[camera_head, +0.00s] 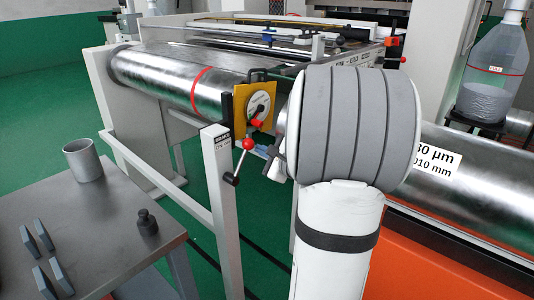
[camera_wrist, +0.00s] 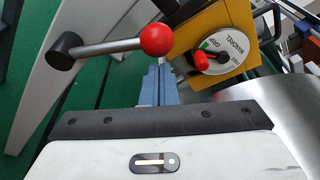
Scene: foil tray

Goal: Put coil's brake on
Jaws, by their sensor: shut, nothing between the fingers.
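The brake lever (camera_head: 241,163) is a metal rod with a red ball knob (camera_head: 248,143) at one end and a black piece at the other. It stands by a white post (camera_head: 214,160) with a brake label; I cannot read its setting surely. The wrist view shows the rod (camera_wrist: 110,46) running nearly level from the black piece (camera_wrist: 63,46) to the red knob (camera_wrist: 157,39). My gripper (camera_wrist: 159,72) is shut and empty, its blue-grey fingers just below the knob in that view; contact is unclear. In the head view my arm hides most of the gripper.
A yellow plate with a white mandrel grip dial (camera_head: 259,104) and red pointer is close to the fingers. The silver coil (camera_head: 160,80) with a red band lies behind. A grey table (camera_head: 110,215) holds a metal cup (camera_head: 82,160), a black weight (camera_head: 147,222) and several grey blocks.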

